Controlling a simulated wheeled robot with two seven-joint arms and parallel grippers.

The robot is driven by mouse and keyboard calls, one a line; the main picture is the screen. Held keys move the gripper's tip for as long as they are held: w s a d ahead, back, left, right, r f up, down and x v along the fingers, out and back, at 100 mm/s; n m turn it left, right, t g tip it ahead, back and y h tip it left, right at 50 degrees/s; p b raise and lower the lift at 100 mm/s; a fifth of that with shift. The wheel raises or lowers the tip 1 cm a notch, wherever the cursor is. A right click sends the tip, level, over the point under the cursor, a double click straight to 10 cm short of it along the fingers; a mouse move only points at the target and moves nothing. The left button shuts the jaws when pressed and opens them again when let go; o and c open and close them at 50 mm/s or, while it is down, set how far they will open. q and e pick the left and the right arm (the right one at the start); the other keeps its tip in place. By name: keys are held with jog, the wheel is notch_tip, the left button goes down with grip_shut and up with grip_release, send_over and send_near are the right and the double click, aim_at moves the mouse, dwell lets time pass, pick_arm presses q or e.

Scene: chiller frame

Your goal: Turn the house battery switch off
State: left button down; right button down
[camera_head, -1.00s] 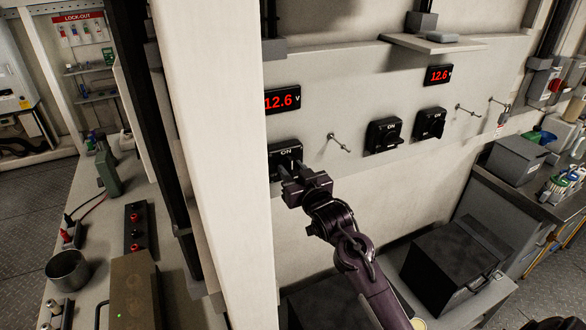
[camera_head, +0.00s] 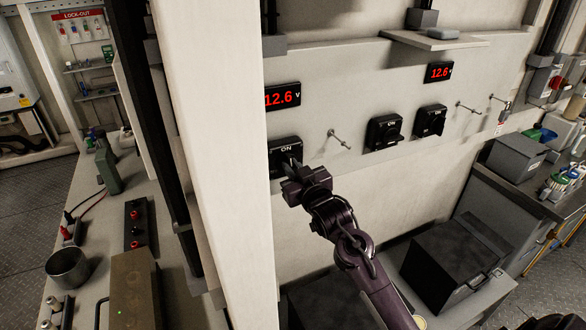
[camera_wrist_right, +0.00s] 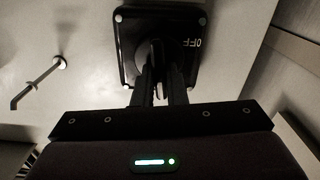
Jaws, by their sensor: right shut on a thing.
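A black rotary switch (camera_head: 285,150) marked ON at its top sits on the white panel under the left red 12.6 V display (camera_head: 282,97). My right gripper (camera_head: 291,168) is at its front and hides much of its knob. In the right wrist view the switch plate (camera_wrist_right: 190,22) shows an OFF mark at its right. There the fingers (camera_wrist_right: 160,85) are shut on the switch's dark knob (camera_wrist_right: 157,55), which is largely hidden between them. My left gripper is not in view.
Two similar black switches (camera_head: 384,132) (camera_head: 430,121) are farther right, below a second display (camera_head: 439,72). A metal peg (camera_head: 338,139) sticks out just right of the gripped switch. A white pillar (camera_head: 215,170) stands close on the left.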

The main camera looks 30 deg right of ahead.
jog(key=shift+a+f+n+b, duration=0.15)
jog(key=shift+n+b, duration=0.75)
jog(key=shift+n, duration=1.85)
jog(key=shift+a+f+n+b, duration=0.15)
jog(key=shift+n+b, duration=0.8)
jog(key=shift+n, duration=1.75)
jog(key=shift+a+f+n+b, duration=0.15)
jog(key=shift+n+b, duration=0.75)
jog(key=shift+n, duration=1.85)
jog(key=c, duration=1.5)
grip_release()
jog(key=shift+o, duration=0.2)
jog(key=shift+s, duration=0.1)
jog(key=s+b, duration=0.3)
jog(key=s, duration=0.4)
jog(key=shift+s+a, duration=0.2)
jog(key=shift+s, duration=0.1)
